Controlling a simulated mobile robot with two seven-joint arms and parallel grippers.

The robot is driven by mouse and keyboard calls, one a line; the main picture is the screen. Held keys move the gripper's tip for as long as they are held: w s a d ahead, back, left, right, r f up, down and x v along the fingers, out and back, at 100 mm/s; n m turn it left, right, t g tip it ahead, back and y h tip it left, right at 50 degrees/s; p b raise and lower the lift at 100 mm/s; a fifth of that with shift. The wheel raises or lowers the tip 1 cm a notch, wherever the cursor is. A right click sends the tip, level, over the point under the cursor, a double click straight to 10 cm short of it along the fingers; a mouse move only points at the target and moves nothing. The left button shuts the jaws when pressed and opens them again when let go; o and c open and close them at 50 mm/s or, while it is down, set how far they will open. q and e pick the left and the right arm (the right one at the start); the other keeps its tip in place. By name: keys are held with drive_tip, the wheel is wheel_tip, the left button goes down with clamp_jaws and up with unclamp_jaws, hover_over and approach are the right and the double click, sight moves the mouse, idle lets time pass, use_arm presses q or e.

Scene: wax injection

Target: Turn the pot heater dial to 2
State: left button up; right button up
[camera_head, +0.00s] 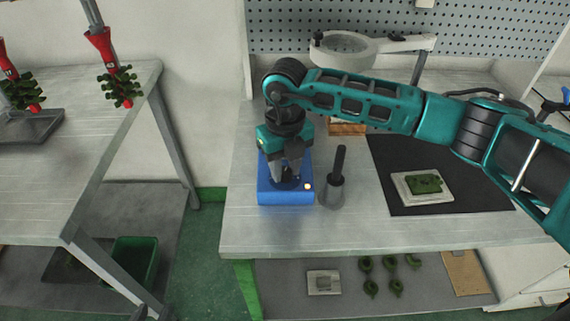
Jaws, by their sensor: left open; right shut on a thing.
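The pot heater is a blue box (284,198) near the front left of the workbench, with a small yellow light on its front right corner. My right gripper (287,178) comes down over the heater from above, on a teal arm that reaches in from the right. Its fingers are shut on a small dark part at the heater's top, which I take to be the dial. The fingers mostly hide the dial, and I cannot read its setting. My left gripper is not in view.
A grey metal pot (333,194) with an upright black handle stands just right of the heater. A black mat (393,190) holds a pale block with a green piece (424,184). A white ring-shaped fixture (345,43) stands behind. The bench front (300,237) is clear.

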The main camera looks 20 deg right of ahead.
sight(285, 171)
drive_tip(key=shift+m, duration=1)
drive_tip(key=o, duration=1.1)
drive_tip(key=shift+c, duration=0.2)
wheel_tip(285, 171, up, 13)
drive_tip(key=shift+s, duration=0.1)
